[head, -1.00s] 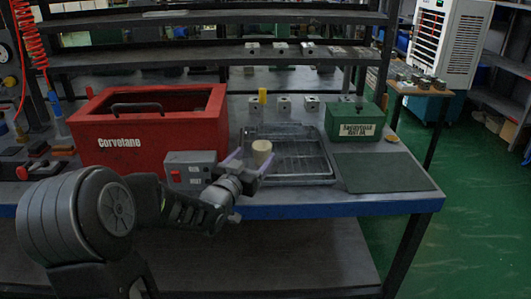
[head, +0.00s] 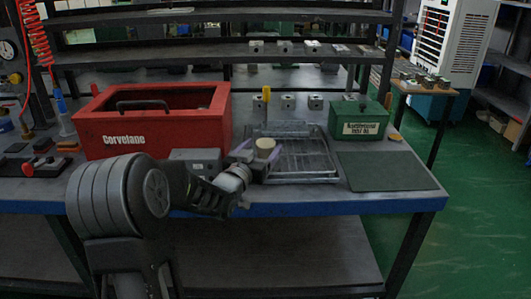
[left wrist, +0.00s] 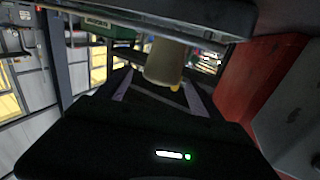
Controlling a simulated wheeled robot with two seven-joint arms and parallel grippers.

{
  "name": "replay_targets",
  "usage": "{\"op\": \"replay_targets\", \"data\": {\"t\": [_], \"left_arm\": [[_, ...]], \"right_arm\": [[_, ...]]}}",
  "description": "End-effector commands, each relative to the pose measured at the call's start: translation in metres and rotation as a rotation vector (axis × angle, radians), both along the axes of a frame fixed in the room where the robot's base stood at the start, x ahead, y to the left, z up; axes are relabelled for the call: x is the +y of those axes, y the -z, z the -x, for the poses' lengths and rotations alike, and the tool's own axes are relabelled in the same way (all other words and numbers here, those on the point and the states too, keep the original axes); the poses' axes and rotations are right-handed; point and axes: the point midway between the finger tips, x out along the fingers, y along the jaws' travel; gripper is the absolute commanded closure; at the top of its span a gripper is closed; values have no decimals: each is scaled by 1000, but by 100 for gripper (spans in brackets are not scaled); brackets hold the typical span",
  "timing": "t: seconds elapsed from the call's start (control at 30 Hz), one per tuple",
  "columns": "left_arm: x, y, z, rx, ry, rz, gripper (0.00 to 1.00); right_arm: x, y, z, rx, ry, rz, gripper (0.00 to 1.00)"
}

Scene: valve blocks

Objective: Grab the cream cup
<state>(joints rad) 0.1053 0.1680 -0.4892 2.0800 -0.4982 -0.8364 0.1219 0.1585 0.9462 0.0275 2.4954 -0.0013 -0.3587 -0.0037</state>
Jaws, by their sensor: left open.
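The cream cup (head: 265,144) stands at the left edge of the wire rack tray (head: 308,172) on the bench. My left gripper (head: 258,154) is open, with its purple fingers spread to either side of the cup. In the left wrist view the cup (left wrist: 165,62) shows between the two fingers (left wrist: 158,92), tilted in the picture. A gap shows on each side, and I cannot tell whether either finger touches it. The gripper hides part of the cup's lower side in the head view. My right gripper is not in view.
A red toolbox (head: 150,140) stands left of the cup, with a grey box (head: 195,160) in front of it. A green box (head: 358,118) stands at the back right. A dark green mat (head: 388,171) lies clear on the right. A yellow object (head: 265,94) stands behind the tray.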

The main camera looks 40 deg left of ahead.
Motion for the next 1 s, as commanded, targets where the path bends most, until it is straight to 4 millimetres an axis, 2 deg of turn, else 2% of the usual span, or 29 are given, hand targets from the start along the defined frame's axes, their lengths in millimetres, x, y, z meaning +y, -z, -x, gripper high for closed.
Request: {"op": "replay_targets", "data": {"t": [0.1, 0.27, 0.87, 1.0], "left_arm": [[6, 1, -18, 2, 2, -3, 24], [10, 0, -33, -1, 1, 0, 24], [10, 0, -33, -1, 0, 0, 24], [10, 0, -33, -1, 0, 0, 36]], "right_arm": [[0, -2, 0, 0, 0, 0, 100], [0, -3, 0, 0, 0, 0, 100], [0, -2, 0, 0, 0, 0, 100], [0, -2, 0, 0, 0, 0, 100]]}}
